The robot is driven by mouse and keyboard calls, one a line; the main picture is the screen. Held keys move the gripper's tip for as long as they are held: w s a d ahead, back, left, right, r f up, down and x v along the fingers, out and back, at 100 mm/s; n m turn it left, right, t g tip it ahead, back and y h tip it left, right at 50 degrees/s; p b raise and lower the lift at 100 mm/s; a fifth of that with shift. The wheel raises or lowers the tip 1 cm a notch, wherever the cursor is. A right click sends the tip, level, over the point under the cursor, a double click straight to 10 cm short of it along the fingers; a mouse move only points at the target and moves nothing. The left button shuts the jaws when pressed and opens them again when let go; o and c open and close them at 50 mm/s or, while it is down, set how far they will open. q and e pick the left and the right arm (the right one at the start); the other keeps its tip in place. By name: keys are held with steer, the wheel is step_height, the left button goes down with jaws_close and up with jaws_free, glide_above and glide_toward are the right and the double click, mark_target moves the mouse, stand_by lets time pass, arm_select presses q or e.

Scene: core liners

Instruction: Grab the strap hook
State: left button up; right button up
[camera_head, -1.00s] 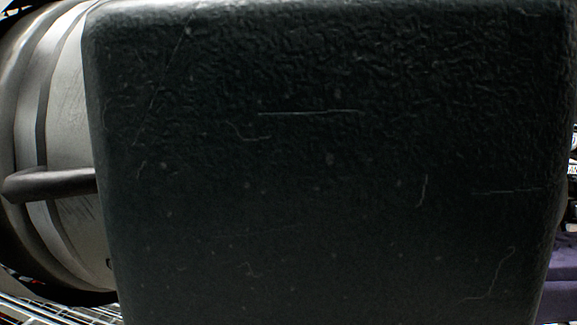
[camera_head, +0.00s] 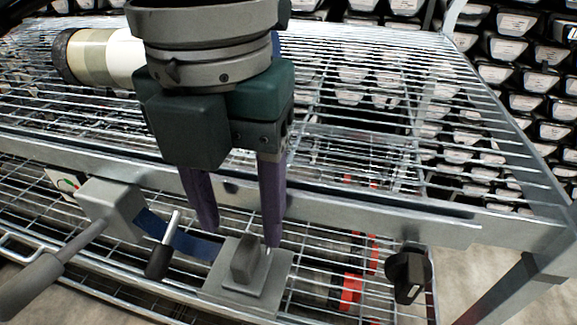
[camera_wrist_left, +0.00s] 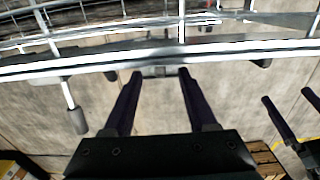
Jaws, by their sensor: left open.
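My left gripper (camera_head: 242,237) comes down over the front beam of the wire rack, with two purple fingers spread apart and nothing seen between them. Just below its fingertips is a grey block with an upright tab, apparently the strap hook (camera_head: 243,262). The right finger's tip overlaps the block in the picture; I cannot tell if they touch. A blue strap (camera_head: 190,243) runs left from near the block to a grey clamp body (camera_head: 110,208). The left wrist view shows the open fingers (camera_wrist_left: 160,74) with a grey piece between their tips. My right gripper (camera_wrist_left: 287,95) appears there with fingers apart.
A pale core liner (camera_head: 100,55) lies on the rack behind my gripper. A grey-handled lever (camera_head: 35,285) and a dark-gripped rod (camera_head: 162,255) stick out at the left. A black knob (camera_head: 408,272) sits at the right. Trays with labels fill the background.

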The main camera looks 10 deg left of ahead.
mark_target(244, 249)
arm_select(q)
step_height(244, 249, down, 6)
steer(key=shift+r+b, duration=0.1)
steer(key=shift+b, duration=0.6)
steer(key=shift+c, duration=0.2)
steer(key=shift+r, duration=0.1)
jaws_close()
